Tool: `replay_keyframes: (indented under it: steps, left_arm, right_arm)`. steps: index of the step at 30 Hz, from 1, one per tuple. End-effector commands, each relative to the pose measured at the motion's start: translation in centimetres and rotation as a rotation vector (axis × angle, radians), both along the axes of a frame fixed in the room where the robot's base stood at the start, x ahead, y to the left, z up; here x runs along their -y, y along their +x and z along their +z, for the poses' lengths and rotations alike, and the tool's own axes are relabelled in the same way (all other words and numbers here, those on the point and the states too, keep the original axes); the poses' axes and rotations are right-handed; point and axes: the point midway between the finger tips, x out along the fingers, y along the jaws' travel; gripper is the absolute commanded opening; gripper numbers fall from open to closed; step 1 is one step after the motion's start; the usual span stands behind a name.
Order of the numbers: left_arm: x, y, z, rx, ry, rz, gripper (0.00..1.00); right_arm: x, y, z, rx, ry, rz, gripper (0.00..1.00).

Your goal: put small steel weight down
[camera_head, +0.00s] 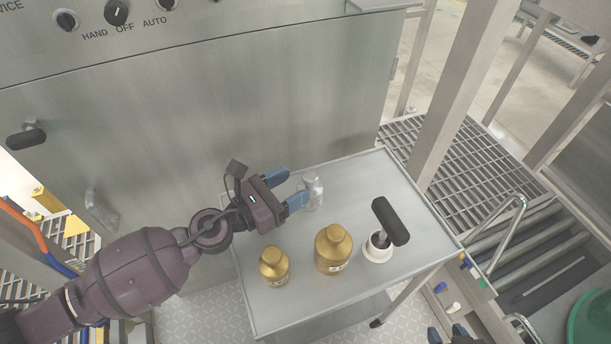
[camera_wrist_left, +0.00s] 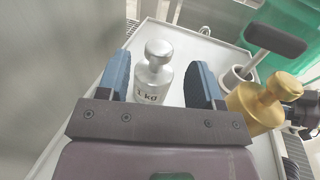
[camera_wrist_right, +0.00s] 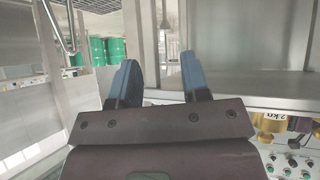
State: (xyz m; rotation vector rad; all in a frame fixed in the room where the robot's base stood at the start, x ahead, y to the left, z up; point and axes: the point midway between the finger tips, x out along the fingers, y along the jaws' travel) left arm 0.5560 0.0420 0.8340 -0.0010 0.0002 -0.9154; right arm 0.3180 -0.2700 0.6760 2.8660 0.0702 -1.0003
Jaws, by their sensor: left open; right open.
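The small steel weight (camera_head: 313,190) stands upright on the steel cart top (camera_head: 352,176), near its back edge. In the left wrist view the weight (camera_wrist_left: 153,80) reads 1 kg and stands between the fingers, with gaps on both sides. My left gripper (camera_head: 290,188) is open, its blue fingertips beside the weight. It also shows in the left wrist view (camera_wrist_left: 172,84). My right gripper (camera_wrist_right: 160,80) is open and empty, away from the cart top; only its fingertips (camera_head: 447,334) show at the bottom edge of the head view.
Two brass weights, a smaller one (camera_head: 274,266) and a larger one (camera_head: 334,250), stand at the cart's front. A black-handled tool (camera_head: 390,222) sits in a white cup (camera_head: 378,247) to their right. A steel cabinet (camera_head: 200,110) rises behind. A roller conveyor (camera_head: 540,262) lies right.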

Motion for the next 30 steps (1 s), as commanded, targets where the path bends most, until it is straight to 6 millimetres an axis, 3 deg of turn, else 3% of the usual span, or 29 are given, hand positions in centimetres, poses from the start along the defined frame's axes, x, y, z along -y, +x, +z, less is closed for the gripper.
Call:
replay_keyframes:
  steps: [6,12,30]
  left_arm:
    - [-3.2,-2.5,-0.4,-0.005,0.002,0.0,0.6]
    - [-4.9,-3.8,-0.3,-0.005,0.001,0.0,0.6]
    - [-5.5,-4.2,0.0,0.0,0.001,-0.001,0.6]
  right_arm:
    - [0.1,-0.5,-1.1,-0.021,-0.001,0.0,0.43]
    - [0.2,-0.3,-1.4,-0.021,-0.005,0.001,0.43]
    - [0.2,0.0,-1.2,-0.015,-0.004,0.003,0.43]
